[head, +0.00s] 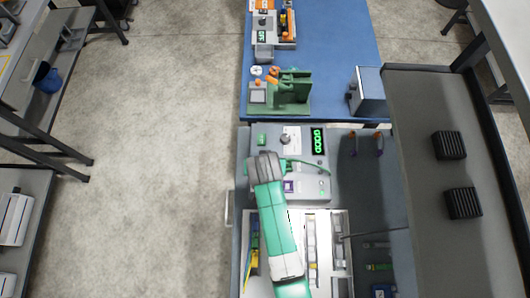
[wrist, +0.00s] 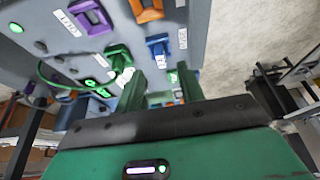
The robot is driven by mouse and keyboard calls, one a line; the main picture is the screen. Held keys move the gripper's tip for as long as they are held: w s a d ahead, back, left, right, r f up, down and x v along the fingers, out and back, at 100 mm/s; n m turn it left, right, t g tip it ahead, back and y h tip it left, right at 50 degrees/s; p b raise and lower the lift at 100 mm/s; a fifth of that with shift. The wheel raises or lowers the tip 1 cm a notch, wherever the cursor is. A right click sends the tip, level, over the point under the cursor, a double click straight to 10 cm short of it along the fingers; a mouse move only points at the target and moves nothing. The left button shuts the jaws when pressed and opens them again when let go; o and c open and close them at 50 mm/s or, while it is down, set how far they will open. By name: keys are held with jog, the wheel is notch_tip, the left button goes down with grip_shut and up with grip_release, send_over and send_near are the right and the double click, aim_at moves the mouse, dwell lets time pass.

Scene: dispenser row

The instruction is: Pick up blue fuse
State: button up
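In the wrist view, the blue fuse (wrist: 158,44) is seated on a grey panel, right of a green fuse (wrist: 118,56). My gripper (wrist: 161,76) has its two green fingers spread apart with nothing between them. The blue fuse is just beyond the fingertips, roughly in line with the gap; contact cannot be judged. In the head view, my arm reaches over the grey device (head: 310,185) and hides its left part. I cannot make out the fingers or the blue fuse there.
A purple part (wrist: 90,16) and an orange part (wrist: 146,9) sit on the same panel. A green cable (wrist: 48,78) loops at its left. The device's green display (head: 318,141) is lit. A dark shelf (head: 430,190) stands on the right. The floor at left is clear.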

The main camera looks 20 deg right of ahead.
jog(key=x, duration=0.5)
jog(key=shift+w+d+f, duration=0.15)
jog(key=shift+w+f, duration=0.05)
jog(key=shift+w, duration=0.15)
jog(key=shift+c, duration=0.5)
grip_shut()
